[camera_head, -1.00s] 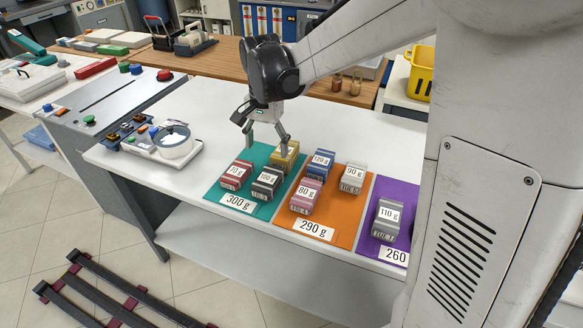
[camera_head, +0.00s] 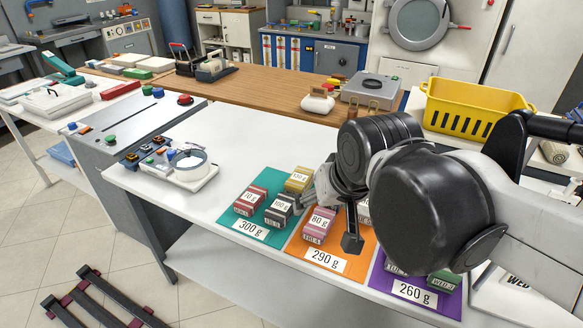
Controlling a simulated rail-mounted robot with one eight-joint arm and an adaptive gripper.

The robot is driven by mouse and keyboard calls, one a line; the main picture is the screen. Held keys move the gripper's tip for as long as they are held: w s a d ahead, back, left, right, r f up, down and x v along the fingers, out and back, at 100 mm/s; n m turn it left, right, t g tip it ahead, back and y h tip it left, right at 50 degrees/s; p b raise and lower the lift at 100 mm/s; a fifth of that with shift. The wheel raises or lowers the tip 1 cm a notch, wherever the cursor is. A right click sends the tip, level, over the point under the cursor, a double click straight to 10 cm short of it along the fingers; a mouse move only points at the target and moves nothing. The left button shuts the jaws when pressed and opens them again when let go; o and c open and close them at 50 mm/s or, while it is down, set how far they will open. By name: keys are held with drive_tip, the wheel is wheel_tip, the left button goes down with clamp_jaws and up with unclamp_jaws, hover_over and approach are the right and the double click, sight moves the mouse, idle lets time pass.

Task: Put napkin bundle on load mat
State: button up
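Small labelled bundles sit on three coloured mats on the white table. The teal 300 g mat (camera_head: 232,222) holds a red 70 g bundle (camera_head: 250,201), a dark 100 g bundle (camera_head: 279,211) and a yellow 130 g bundle (camera_head: 298,181). The orange 290 g mat (camera_head: 301,248) has a pink 80 g bundle (camera_head: 319,224); a white bundle (camera_head: 364,212) is mostly hidden. The purple 260 g mat (camera_head: 380,280) has a green bundle (camera_head: 443,281) and a partly covered one. My gripper (camera_head: 335,222) is over the orange mat, with one dark finger pointing down. The blue bundle is hidden. Which is the napkin bundle is unclear.
A tape-roll device (camera_head: 188,165) stands left of the mats. A yellow basket (camera_head: 475,105) is behind my arm. A grey scale-like device (camera_head: 375,92) and a white weight-like object (camera_head: 318,101) stand on the wooden counter. The white table behind the teal mat is clear.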

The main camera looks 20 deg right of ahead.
drive_tip(key=shift+s+d+f+n+t, duration=0.1)
drive_tip(key=shift+s+f+n+t, duration=0.2)
drive_tip(key=shift+s, duration=0.45)
drive_tip(key=shift+s+d+f+n+t, duration=0.1)
drive_tip(key=shift+s+f+n+t, duration=0.15)
drive_tip(key=shift+s, duration=0.45)
idle(0.3)
